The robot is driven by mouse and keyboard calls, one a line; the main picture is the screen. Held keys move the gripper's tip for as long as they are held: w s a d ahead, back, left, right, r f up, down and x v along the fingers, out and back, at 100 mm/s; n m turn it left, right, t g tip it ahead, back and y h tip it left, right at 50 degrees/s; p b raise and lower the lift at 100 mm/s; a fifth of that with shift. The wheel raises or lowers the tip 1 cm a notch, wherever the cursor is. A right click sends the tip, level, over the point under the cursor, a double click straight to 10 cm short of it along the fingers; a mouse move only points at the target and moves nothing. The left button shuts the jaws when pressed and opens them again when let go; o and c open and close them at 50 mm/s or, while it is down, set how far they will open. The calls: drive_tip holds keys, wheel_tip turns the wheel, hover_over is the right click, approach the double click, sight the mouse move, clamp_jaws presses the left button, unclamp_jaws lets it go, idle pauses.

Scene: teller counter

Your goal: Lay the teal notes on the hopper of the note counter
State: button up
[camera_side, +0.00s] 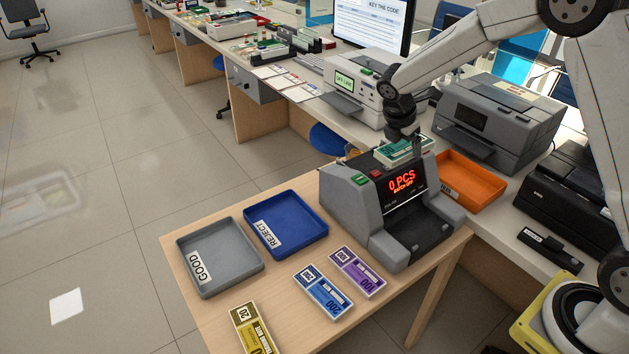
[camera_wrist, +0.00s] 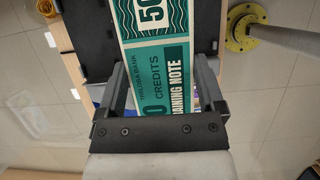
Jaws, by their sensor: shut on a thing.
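The teal notes (camera_side: 404,152) are at the top of the note counter (camera_side: 352,208), under my gripper (camera_side: 405,139). In the wrist view the teal notes (camera_wrist: 160,58) lie between the two fingers of my gripper (camera_wrist: 162,88), which is shut on them. The counter's grey body stands on the wooden table, and its red display reads 0 PCS. The hopper is mostly hidden by the notes and gripper in the side view. I cannot tell whether the notes touch it.
A grey GOOD tray (camera_side: 220,257) and a blue REJECT tray (camera_side: 286,224) sit on the table. Purple notes (camera_side: 357,271), blue notes (camera_side: 323,291) and olive notes (camera_side: 254,330) lie in front. An orange tray (camera_side: 470,180) and a grey printer (camera_side: 499,121) stand behind the counter.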

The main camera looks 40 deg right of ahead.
approach(370, 164)
drive_tip(key=s+d+r, duration=0.2)
drive_tip(key=s+r, duration=0.1)
drive_tip(key=s, duration=0.2)
drive_tip(key=w+f, duration=0.1)
drive_tip(key=f, duration=0.1)
drive_tip(key=w+f, duration=0.2)
drive_tip(key=shift+w+d, duration=0.15)
drive_tip(key=shift+d, duration=0.05)
drive_tip(key=shift+w+d+f, duration=0.15)
drive_tip(key=shift+w+f, duration=0.6)
drive_tip(key=shift+f, duration=0.05)
drive_tip(key=shift+w+f, duration=0.15)
drive_tip(key=shift+f, duration=1.6)
drive_tip(key=shift+f, duration=0.1)
drive_tip(key=o, duration=1.2)
drive_tip(key=shift+c, duration=0.2)
